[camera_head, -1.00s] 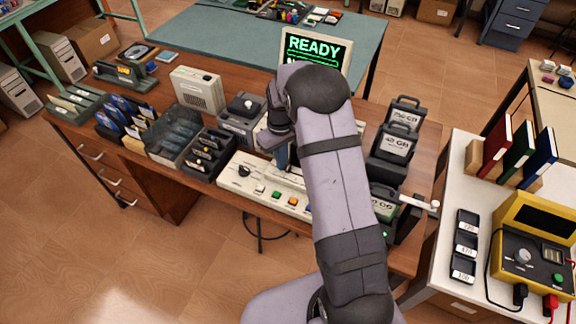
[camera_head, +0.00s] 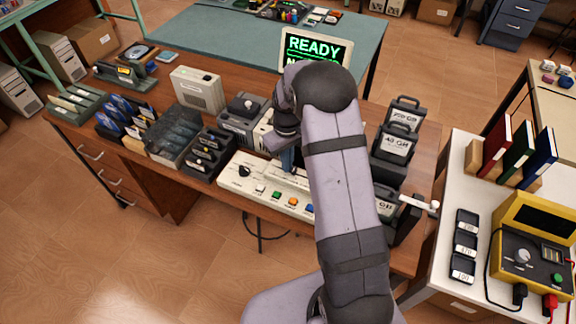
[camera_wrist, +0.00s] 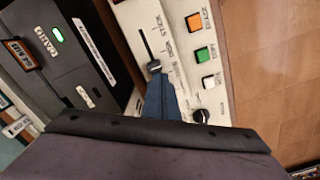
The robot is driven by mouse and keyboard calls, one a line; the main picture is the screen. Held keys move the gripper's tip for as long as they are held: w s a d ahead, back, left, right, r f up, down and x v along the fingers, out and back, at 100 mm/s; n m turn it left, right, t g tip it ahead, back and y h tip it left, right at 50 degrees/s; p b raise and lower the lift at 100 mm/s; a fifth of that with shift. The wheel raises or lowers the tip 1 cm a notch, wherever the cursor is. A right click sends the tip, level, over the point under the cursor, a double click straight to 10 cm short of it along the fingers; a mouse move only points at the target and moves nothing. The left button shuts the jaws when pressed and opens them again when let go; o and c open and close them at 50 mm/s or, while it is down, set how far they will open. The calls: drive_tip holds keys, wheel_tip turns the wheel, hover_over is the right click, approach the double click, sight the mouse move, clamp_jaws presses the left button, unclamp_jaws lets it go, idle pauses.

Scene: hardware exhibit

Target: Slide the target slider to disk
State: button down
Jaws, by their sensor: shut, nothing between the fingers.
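The white control panel (camera_head: 240,187) lies along the front of the wooden desk with a black knob and coloured buttons. The slider (camera_wrist: 154,67), a small dark cap with a pale edge, is at the slot's end nearest my gripper. My gripper (camera_wrist: 157,80) is shut, with blue fingers at or just beside the slider; I cannot tell if they touch. In the head view, my gripper (camera_head: 288,160) is over the panel and my arm hides the slider.
Beside the slot are orange (camera_wrist: 194,22), green (camera_wrist: 203,54) and white (camera_wrist: 209,81) buttons and a black knob (camera_wrist: 201,115). A dark drive unit (camera_wrist: 60,50) with a green light stands close by. A screen (camera_head: 315,50) reads READY. Cartridges (camera_head: 397,142) stand at the right.

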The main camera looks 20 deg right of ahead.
drive_tip(key=shift+s+d, duration=0.35)
drive_tip(key=shift+w+a, duration=0.2)
idle(0.8)
wheel_tip(320, 180, up, 7)
drive_tip(key=p, duration=0.5)
drive_tip(key=shift+p, duration=0.35)
idle(0.4)
